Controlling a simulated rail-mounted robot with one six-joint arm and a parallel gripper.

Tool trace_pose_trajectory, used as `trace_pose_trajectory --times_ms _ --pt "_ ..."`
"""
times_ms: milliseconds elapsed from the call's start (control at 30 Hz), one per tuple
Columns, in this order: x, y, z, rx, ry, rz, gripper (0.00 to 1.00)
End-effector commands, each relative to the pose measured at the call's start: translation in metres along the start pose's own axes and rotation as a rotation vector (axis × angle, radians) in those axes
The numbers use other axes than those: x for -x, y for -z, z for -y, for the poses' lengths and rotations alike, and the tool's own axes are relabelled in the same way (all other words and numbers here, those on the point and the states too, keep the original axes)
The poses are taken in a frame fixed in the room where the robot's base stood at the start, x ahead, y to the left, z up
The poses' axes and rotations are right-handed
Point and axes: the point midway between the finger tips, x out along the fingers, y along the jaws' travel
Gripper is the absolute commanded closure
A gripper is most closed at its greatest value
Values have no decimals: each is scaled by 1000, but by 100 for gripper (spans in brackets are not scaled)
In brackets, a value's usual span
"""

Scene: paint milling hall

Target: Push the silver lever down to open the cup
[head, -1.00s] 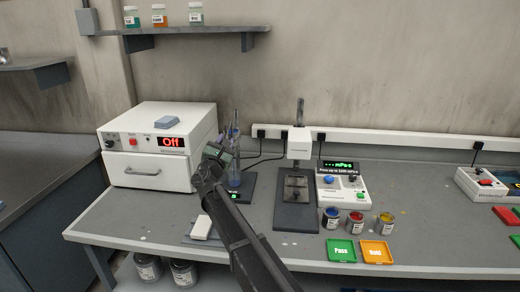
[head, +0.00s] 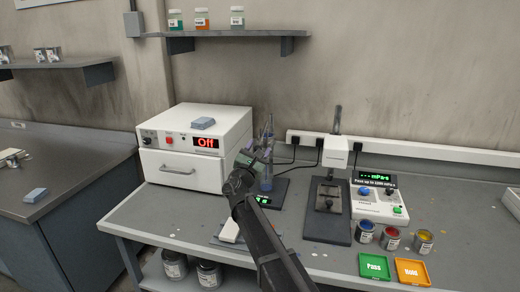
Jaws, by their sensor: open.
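My gripper (head: 262,154) is at the end of my dark arm, in the middle of the head view. It is seen from behind, in front of the glass bottle stand and scale, and its fingertips are hard to make out. I see nothing held in it. No silver lever or cup can be made out for certain. A small metallic object (head: 12,157) lies at the left edge on the left counter and is partly cut off. A stand with a white head (head: 336,152) and dark base is right of my gripper.
A white oven-like box (head: 195,145) reading "Off" stands left of my gripper. A scale (head: 272,196) with a bottle (head: 266,178) is just behind it. Paint cans (head: 392,239), a green tray (head: 375,267) and an orange tray (head: 412,272) lie right.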

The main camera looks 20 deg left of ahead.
Motion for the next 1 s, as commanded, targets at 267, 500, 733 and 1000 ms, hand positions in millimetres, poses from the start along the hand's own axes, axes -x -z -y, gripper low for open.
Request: trace_pose_trajectory --times_ms 267,500,733,1000 --pt "73 3 4 0 -1 0 45" --pt "92 1 1 0 0 0 45" --pt "92 0 0 0 0 0 45" --pt "82 -7 46 -80 106 -23 45"
